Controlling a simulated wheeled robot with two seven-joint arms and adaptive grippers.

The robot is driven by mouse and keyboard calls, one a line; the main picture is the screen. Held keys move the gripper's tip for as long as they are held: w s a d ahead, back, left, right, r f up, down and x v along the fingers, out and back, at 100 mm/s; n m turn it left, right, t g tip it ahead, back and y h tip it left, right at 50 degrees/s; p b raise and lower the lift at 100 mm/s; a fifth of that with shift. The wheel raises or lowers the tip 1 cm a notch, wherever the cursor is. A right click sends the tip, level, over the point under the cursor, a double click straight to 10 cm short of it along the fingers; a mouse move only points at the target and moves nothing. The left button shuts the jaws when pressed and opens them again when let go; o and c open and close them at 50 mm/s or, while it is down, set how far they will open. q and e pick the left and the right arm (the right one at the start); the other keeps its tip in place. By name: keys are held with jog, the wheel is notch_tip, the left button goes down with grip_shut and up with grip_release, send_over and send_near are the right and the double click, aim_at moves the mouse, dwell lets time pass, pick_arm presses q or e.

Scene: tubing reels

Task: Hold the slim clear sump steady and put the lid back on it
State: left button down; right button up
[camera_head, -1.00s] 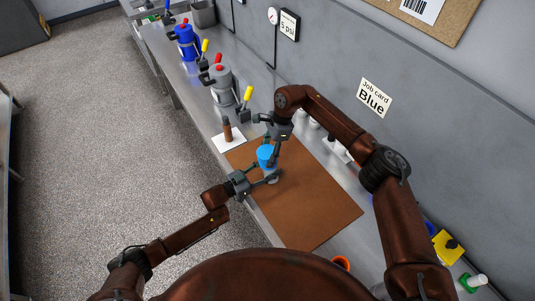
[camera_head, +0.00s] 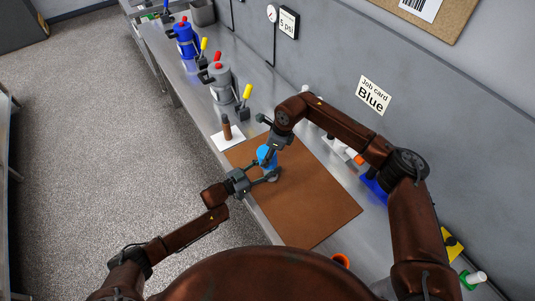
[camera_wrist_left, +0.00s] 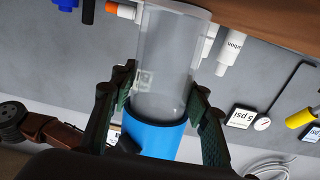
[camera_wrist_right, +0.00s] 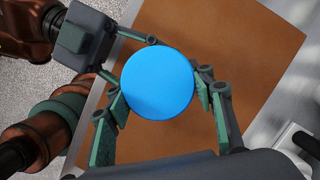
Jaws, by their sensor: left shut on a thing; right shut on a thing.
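The slim clear sump (camera_wrist_left: 165,60) stands upright on the brown mat (camera_head: 310,205). My left gripper (camera_wrist_left: 163,90) is shut around its clear wall, one finger on each side; in the head view the sump (camera_head: 271,177) is mostly covered by the fingers. The blue lid (camera_wrist_right: 158,85) sits at the sump's top end, in line with it, and also shows in the left wrist view (camera_wrist_left: 153,135). I cannot tell whether it is fully seated. My right gripper (camera_head: 268,149) comes from above and is shut on the lid's sides.
A brown cylinder (camera_head: 227,129) stands on a white pad (camera_head: 228,141) beyond the mat. A grey canister (camera_head: 222,85) and a blue canister (camera_head: 184,40) stand farther back. An orange ring (camera_head: 341,260) is near the front. The mat's right part is clear.

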jog(key=m+t, duration=0.1)
jog(key=m, duration=0.3)
jog(key=shift+h, duration=0.3)
jog(key=o, duration=1.1)
jog(key=shift+o, duration=0.2)
jog(key=v, duration=1.2)
jog(key=shift+s, duration=0.25)
jog(key=shift+a+f, duration=0.1)
jog(key=shift+f, duration=0.05)
pick_arm(q)
jog(key=c, duration=1)
grip_release()
jog(key=shift+a, duration=0.15)
